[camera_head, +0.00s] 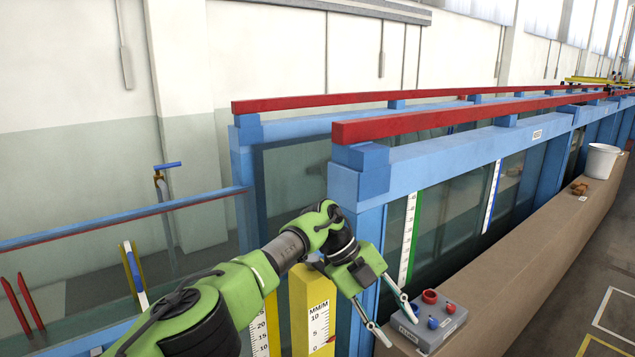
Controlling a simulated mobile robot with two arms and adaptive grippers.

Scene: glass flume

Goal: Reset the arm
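My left arm comes in from the lower left, green with dark joints. Its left gripper (402,325) hangs beside the flume's near end with its two thin fingers spread apart. Nothing shows between the fingers. A grey control box (452,322) with a red ring-shaped part and blue and red knobs lies on the brown ledge just right of the fingertips. I cannot tell whether a fingertip touches the box. My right gripper is not in view.
The blue-framed glass flume (460,152) with red top rails runs away to the right. A yellow millimetre gauge (312,310) stands close behind the gripper. The brown ledge (540,240) carries a white bucket (602,162) and a small brown object (580,188) farther off. Floor at right is open.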

